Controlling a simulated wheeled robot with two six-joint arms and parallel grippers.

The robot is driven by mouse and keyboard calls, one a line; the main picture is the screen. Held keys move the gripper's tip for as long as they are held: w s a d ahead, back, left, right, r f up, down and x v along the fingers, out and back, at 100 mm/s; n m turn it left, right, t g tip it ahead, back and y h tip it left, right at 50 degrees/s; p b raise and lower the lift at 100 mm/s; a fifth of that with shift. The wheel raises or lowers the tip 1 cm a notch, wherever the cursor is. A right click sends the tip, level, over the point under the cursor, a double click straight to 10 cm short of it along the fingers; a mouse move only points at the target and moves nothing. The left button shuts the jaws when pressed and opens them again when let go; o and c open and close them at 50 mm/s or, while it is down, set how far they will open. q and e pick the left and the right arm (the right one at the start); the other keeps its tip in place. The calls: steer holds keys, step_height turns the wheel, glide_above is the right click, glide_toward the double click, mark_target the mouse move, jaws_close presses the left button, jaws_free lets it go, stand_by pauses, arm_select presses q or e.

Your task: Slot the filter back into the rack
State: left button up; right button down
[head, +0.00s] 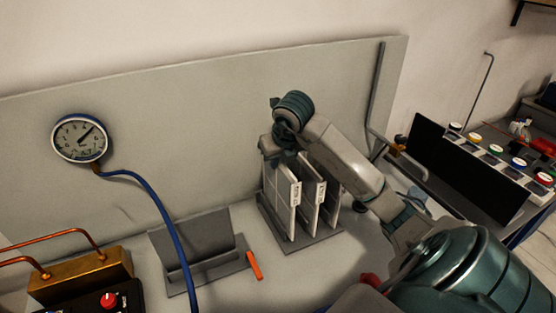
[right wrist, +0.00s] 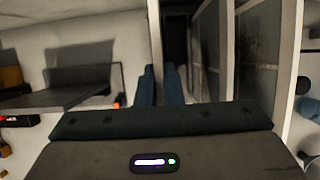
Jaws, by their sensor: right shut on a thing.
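A rack with a grey base (head: 325,237) stands on the bench and holds upright white-edged panels. My right gripper (head: 283,158) is at the top of the leftmost panel, the filter (head: 280,200), and is shut on it. The filter is upright at the left side of the rack; I cannot tell whether its lower edge is fully seated. Other filters (head: 309,203) stand just to its right. In the right wrist view, the fingers (right wrist: 160,88) are on either side of the filter's thin edge (right wrist: 154,40), with more panels close to the right. My left gripper is not in view.
A grey holder (head: 195,255) and an orange stick (head: 254,265) lie left of the rack. A blue hose (head: 165,210) hangs from a round gauge (head: 80,138). A brass block (head: 80,275) with copper pipes is at lower left. A grey back panel (head: 215,120) stands behind.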

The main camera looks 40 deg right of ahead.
steer(key=shift+f+b, duration=1.15)
steer(key=shift+f, duration=0.2)
steer(key=c, duration=1.5)
jaws_free()
steer(key=shift+r, duration=0.1)
steer(key=v, duration=0.3)
steer(key=shift+s+r, duration=0.1)
steer(key=shift+r, duration=0.3)
steer(key=p+v, duration=0.5)
steer(key=v, duration=0.2)
steer(key=shift+f, duration=0.1)
